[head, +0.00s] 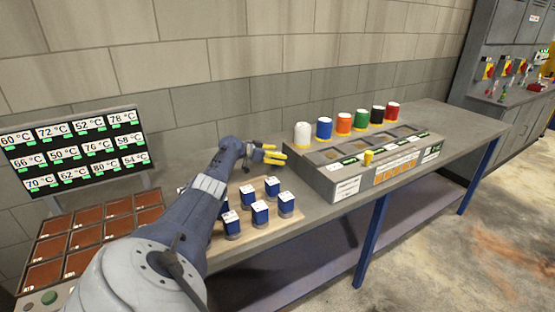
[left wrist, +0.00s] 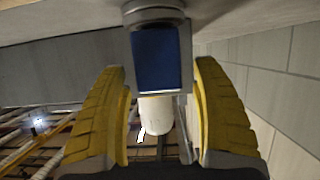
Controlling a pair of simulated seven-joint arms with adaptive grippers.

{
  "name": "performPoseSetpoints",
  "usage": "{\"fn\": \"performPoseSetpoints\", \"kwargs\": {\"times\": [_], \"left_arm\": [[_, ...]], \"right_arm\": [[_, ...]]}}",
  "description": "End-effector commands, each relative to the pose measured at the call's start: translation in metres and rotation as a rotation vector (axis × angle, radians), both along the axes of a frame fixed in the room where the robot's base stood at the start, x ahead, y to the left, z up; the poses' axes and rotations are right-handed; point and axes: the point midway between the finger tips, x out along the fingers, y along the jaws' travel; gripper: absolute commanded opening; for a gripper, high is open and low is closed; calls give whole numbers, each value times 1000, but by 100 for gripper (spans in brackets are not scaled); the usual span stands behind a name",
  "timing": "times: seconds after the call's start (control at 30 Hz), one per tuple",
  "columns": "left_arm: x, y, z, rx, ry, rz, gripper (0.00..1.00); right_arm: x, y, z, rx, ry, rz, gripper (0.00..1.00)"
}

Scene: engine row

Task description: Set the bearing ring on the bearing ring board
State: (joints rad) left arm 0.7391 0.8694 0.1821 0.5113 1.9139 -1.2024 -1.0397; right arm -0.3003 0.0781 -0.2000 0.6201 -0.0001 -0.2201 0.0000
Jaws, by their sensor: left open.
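I cannot pick out a bearing ring or a board marked for it in either view. My left gripper (head: 270,154), with yellow fingers, is above the back of the workbench, beyond the blue units and left of the grey compartment box. In the left wrist view the gripper (left wrist: 165,115) is open. A blue unit with a round grey metal end (left wrist: 157,58) shows ahead, in line with the gap between the fingers. I cannot tell whether it touches them. Several blue units with white tops (head: 260,212) stand on a tan board (head: 238,193). My left arm hides part of that board.
A grey compartment box (head: 345,188) stands on the workbench (head: 465,126), with a small yellow piece (head: 368,157) at its front. Several coloured jars, including a white one (head: 302,134), line its back. A temperature display (head: 75,152) and reddish-brown trays (head: 88,216) are at left. The bench's right end is clear.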

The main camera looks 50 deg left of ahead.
Motion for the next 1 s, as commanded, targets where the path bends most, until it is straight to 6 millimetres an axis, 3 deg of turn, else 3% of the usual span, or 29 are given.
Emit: {"fn": "performPoseSetpoints", "kwargs": {"times": [0.4, 0.9, 1.0], "left_arm": [[2, -1, -1, 0, 1, 0, 63], [2, 0, -1, 0, 1, 0, 5], [2, -1, -1, 0, 1, 0, 0]], "right_arm": [[0, 0, 0, 0, 0, 0, 44], [0, -2, 0, -2, 0, 1, 44], [0, -3, 0, -3, 0, 1, 44]]}}
